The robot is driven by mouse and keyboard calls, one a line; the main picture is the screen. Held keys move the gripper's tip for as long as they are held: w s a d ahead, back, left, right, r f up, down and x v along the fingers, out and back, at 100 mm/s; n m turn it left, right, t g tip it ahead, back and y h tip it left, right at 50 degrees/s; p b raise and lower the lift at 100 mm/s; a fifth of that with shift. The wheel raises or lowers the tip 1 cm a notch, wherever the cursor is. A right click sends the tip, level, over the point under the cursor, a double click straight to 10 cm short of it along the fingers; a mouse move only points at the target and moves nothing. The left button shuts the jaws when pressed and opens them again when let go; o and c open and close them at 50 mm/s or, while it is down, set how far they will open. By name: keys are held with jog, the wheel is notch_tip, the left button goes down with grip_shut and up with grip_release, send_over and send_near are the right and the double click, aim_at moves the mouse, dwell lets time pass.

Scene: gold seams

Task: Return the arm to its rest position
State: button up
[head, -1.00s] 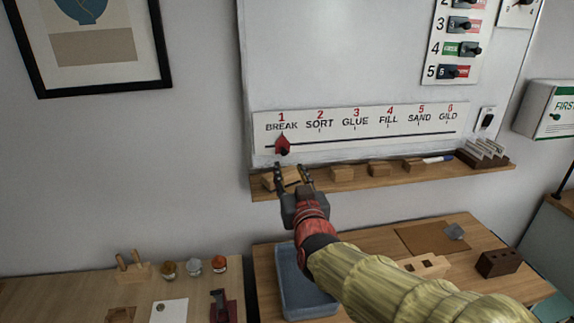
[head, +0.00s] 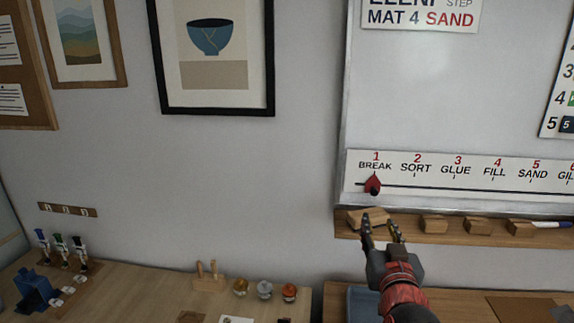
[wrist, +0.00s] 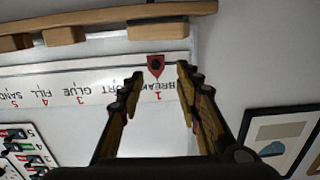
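My gripper (head: 382,226) is raised in front of the whiteboard's ledge, at the lower right in the head view. Its two dark fingers stand apart with nothing between them. In the wrist view the open fingers (wrist: 158,80) frame the step strip (wrist: 90,90), which appears upside down. A red pointer (head: 373,184) sits on the strip's line under 1 BREAK. It also shows in the wrist view (wrist: 155,66), between and beyond the fingertips. The gripper looks apart from the pointer. My arm runs out of the bottom of the head view.
A wooden ledge (head: 450,238) with several wooden blocks runs below the strip, close to my gripper. A bench (head: 150,290) at lower left holds small jars (head: 264,290), a wooden stand (head: 209,276) and droppers. A blue tray (head: 362,304) lies below.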

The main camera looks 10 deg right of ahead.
jog(key=s+a+f+n+g+y, duration=0.1)
jog(key=s+a+f+g+y, duration=0.2)
jog(key=f, duration=0.4)
jog(key=s+a+f+g+y, duration=0.1)
jog(key=s+a+f+g, duration=0.3)
jog(key=f, duration=0.3)
jog(key=s+r+n+g, duration=0.1)
jog(key=s+g, duration=0.3)
jog(key=s, duration=1.3)
jog(key=shift+s+a+n+p, duration=0.15)
jog(key=shift+a+n+p, duration=0.25)
jog(key=shift+p, duration=0.05)
jog(key=shift+c, duration=0.5)
